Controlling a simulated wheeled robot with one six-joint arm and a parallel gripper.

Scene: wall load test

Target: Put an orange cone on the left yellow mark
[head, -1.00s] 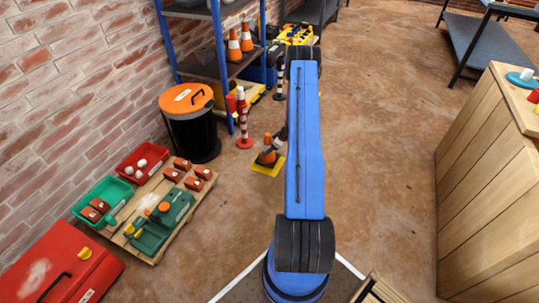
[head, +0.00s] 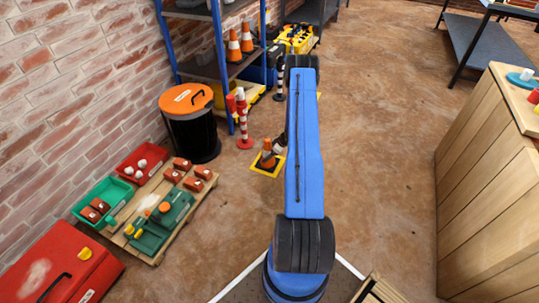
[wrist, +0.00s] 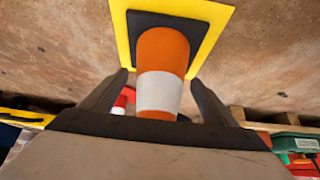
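An orange cone (head: 267,155) with a white band and black base stands on the left yellow mark (head: 265,172). In the wrist view the cone (wrist: 162,62) shows close up, with its black base inside the yellow border of the mark (wrist: 222,18). My gripper (wrist: 160,80) has its fingers apart on either side of the cone, with narrow gaps visible. In the head view my gripper (head: 280,143) is dark, just right of the cone and partly hidden by my arm. A sliver of another yellow mark (head: 319,95) shows beyond my arm.
Two more cones (head: 234,48) stand on the blue-posted shelf (head: 210,70). A red-white post (head: 243,122) and orange-lidded bin (head: 191,115) stand left of the mark. A loaded pallet (head: 150,205) lies nearer. Open floor (head: 385,150) lies right.

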